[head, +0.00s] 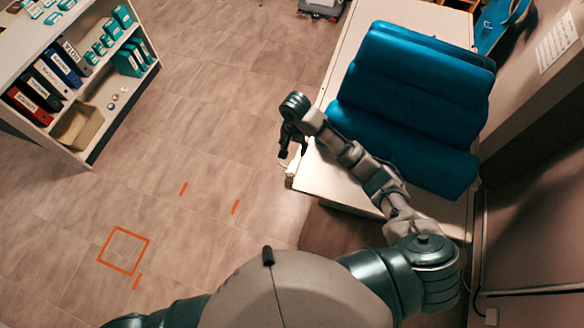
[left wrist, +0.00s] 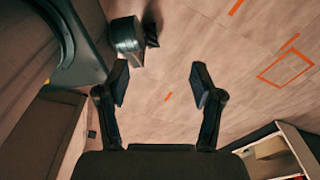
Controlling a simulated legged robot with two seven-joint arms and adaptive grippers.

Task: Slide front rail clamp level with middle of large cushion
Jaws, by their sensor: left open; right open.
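The large blue cushion (head: 405,105), with several rounded ridges, lies on the pale bench top (head: 335,180) in the head view. My right gripper (head: 288,150) is open beside the bench's left long edge, near its near-left corner. A small white piece (head: 291,170) sits at that edge just below the gripper; it may be the rail clamp, but it is partly hidden and too small to be sure. I cannot tell whether the gripper touches it. My left gripper (left wrist: 158,88) is open and empty over the floor in the left wrist view; the head view does not show it.
A shelf unit (head: 85,150) with binders and teal boxes stands at upper left. Orange floor marks, including a square (head: 124,250), lie on the open floor between shelf and bench. A wall (head: 535,100) runs along the bench's right side.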

